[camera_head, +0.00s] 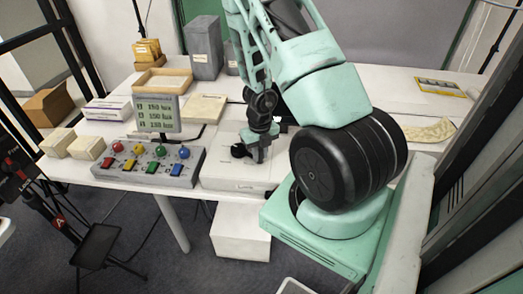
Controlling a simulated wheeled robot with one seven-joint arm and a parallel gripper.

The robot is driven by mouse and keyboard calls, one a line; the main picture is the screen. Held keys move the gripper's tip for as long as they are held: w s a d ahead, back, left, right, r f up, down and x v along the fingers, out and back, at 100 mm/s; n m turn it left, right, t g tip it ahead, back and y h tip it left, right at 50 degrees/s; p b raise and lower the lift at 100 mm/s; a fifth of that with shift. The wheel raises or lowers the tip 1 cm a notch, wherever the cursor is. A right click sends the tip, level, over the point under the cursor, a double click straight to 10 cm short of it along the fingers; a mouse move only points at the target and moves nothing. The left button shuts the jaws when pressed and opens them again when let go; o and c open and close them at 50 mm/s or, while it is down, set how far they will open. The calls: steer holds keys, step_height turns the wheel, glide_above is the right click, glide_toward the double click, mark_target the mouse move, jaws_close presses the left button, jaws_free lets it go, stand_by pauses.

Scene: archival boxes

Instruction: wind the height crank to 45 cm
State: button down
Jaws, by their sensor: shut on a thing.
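My gripper (259,153) points down over the white table, just right of the control box. It is shut on a small dark part, which I take to be the height crank's handle. The fingers and my arm hide most of it, and I cannot make out the crank's shaft. A white flat box (232,176) with a small printed label lies below and in front of the gripper. No 45 cm mark or height scale is readable.
A grey control box (150,166) with coloured knobs and buttons stands left of my gripper, beneath a small display (156,114) with three lines of lux readings. A wooden tray (163,80), cream boxes (203,109) and a tall grey box (204,46) stand behind. The table (400,92) is fairly clear at back right.

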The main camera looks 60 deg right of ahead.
steer(key=shift+a+f+m, duration=0.25)
steer(key=shift+a+m, duration=0.05)
steer(key=shift+a, duration=0.05)
steer(key=c, duration=1.3)
jaws_free()
steer(key=shift+d, duration=0.1)
steer(key=shift+r, duration=0.1)
step_height(320, 180, up, 17)
steer(key=p, duration=0.8)
steer(key=shift+r+p, duration=0.15)
steer(key=shift+p, duration=0.15)
